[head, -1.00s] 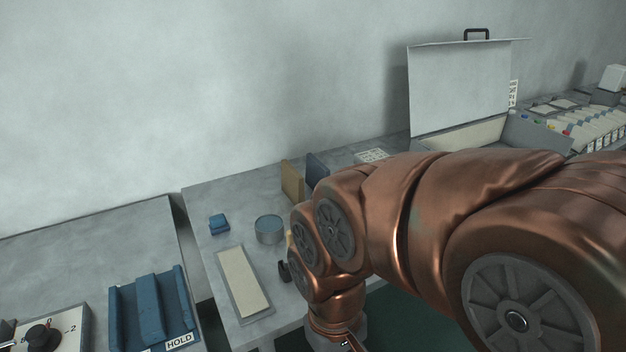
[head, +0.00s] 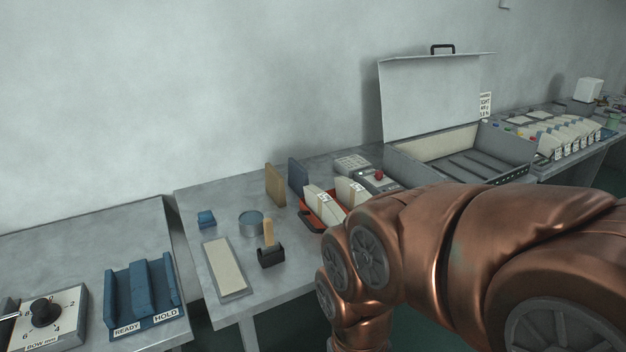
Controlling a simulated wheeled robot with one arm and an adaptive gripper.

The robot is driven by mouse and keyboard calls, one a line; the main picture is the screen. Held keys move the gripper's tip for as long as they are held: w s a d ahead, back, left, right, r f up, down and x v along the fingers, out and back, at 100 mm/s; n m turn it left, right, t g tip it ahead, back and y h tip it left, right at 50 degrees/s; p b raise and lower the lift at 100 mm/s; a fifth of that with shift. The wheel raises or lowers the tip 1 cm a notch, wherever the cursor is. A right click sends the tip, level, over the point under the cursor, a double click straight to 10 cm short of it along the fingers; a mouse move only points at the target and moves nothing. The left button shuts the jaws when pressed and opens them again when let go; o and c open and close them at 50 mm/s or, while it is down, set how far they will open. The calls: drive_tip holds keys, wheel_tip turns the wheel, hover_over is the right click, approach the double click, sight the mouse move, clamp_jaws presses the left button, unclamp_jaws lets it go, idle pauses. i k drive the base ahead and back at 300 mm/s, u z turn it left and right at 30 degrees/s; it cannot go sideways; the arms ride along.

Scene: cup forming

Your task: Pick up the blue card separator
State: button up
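A dark blue upright card (head: 298,176), which looks like the blue card separator, stands towards the back of the middle table. It is just right of a similar tan card (head: 275,184). Its lower part is partly hidden by white cards (head: 320,204) in an orange-red tray (head: 309,220). My copper arm comes in from the right and bends down at the bottom centre, in front of and to the right of the blue card. My gripper is below the picture edge, so its fingers are not seen.
The middle table (head: 200,192) also bears a small blue block (head: 206,218), a round tin (head: 250,223), a pale slab (head: 225,267) and a dark holder (head: 271,256). A blue READY/HOLD rack (head: 143,295) stands left. An open case (head: 445,100) stands at the back right.

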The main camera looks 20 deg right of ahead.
sight(299, 176)
drive_tip(key=z, duration=0.1)
drive_tip(key=i, duration=1.1)
drive_tip(key=u, duration=0.8)
